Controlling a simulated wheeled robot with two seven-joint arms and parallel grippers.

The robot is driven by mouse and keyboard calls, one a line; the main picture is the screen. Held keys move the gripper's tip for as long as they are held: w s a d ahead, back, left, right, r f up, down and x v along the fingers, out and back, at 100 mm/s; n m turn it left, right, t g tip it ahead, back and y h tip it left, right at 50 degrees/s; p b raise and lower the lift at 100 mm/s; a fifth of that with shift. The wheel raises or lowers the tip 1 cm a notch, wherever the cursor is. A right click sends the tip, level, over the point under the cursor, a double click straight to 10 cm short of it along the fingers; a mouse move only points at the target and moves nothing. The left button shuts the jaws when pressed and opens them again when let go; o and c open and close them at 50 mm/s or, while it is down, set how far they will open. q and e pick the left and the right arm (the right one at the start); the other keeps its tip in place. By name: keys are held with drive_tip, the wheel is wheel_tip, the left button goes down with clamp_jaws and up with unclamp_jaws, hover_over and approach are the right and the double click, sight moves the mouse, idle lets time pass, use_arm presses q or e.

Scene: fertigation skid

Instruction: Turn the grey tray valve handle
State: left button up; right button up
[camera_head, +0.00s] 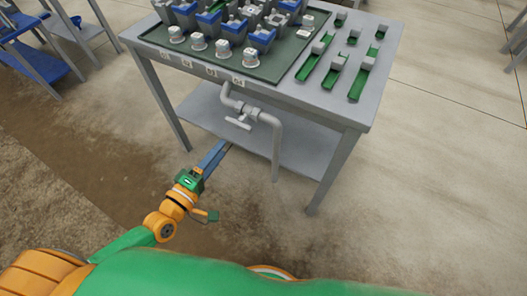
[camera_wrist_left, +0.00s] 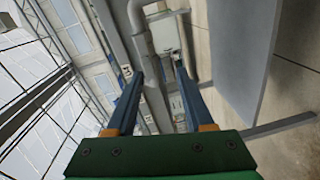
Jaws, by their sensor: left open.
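The grey valve handle (camera_head: 238,123) is a short flat bar on the grey pipe (camera_head: 277,150), below the front edge of the grey table. My left gripper (camera_head: 223,147) has long blue fingers pointing up toward the handle, a little below and left of it in the head view. In the left wrist view the fingers (camera_wrist_left: 158,75) are spread apart, with the pipe (camera_wrist_left: 139,22) running up beyond them. I cannot clearly make out the handle in that view. No contact with the handle shows. My right gripper is not in view.
The grey table (camera_head: 385,60) carries a dark green tray (camera_head: 285,68) with blue and grey blocks and white knobs. Green strips with grey blocks lie at its right. A lower shelf (camera_head: 310,150) and table legs stand around the pipe. The floor in front is clear.

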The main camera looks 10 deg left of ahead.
sight(237, 127)
use_arm(q)
drive_tip(key=shift+n+t+h, duration=0.3)
drive_tip(key=shift+n+t, duration=0.1)
drive_tip(key=shift+n, duration=0.3)
drive_tip(key=x, duration=0.2)
drive_tip(key=r+x, duration=0.1)
drive_tip(key=x, duration=0.4)
drive_tip(key=shift+d+r, duration=0.25)
drive_tip(key=shift+r, duration=0.05)
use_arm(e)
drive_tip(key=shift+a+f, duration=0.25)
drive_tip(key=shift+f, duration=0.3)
use_arm(q)
drive_tip(key=c, duration=0.7)
clamp_jaws()
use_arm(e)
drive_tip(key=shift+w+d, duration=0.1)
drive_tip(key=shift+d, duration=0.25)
